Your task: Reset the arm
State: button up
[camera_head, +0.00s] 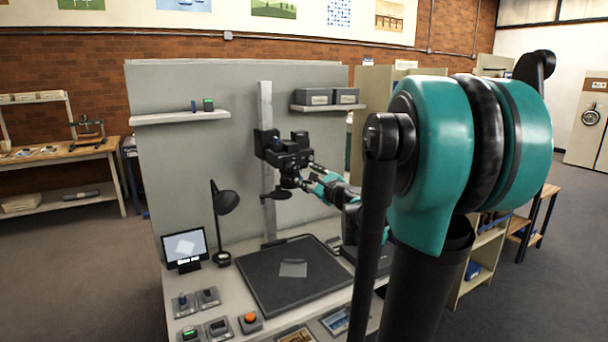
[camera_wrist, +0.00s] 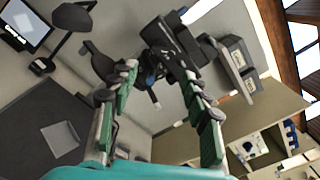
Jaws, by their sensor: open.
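My gripper (camera_head: 307,176) is raised above the workstation in the head view, close in front of or beside a black overhead camera unit (camera_head: 284,150) on a pale column. In the wrist view my gripper (camera_wrist: 158,80) has its two green-padded fingers spread well apart, with nothing held between them. The black camera unit (camera_wrist: 172,48) shows just beyond the fingertips; I cannot tell whether they touch it. A black mat (camera_head: 262,290) lies on the bench below, with a clear flat sheet (camera_head: 293,268) on it. Part of my arm hides the bench's right side.
A black desk lamp (camera_head: 225,203) and a small screen (camera_head: 184,247) stand left of the mat. Several switches and an orange button (camera_head: 250,321) sit at the front. Two grey boxes (camera_head: 319,97) rest on the right shelf. Open air lies above the mat.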

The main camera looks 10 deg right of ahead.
jog(key=shift+s, duration=0.1)
jog(key=s+a+f+n+g+y, duration=0.1)
jog(key=s+a+f+n+g, duration=0.3)
jog(key=s+f+n, duration=0.35)
jog(key=s+a+f+n+g, duration=0.3)
jog(key=s+a+f+n, duration=0.25)
jog(key=f+n, duration=0.2)
jog(key=s+d+f+n+g+h, duration=0.3)
jog(key=s+d+f+n, duration=0.1)
jog(key=s+f, duration=0.3)
jog(key=s+d+f+n+g+h, duration=0.3)
jog(key=s+d+f+n, duration=0.2)
jog(key=s+f, duration=0.3)
jog(key=shift+s+d+f+n+h, duration=0.2)
jog(key=shift+s+d+n+h, duration=0.15)
jog(key=shift+s, duration=0.8)
jog(key=shift+c, duration=0.3)
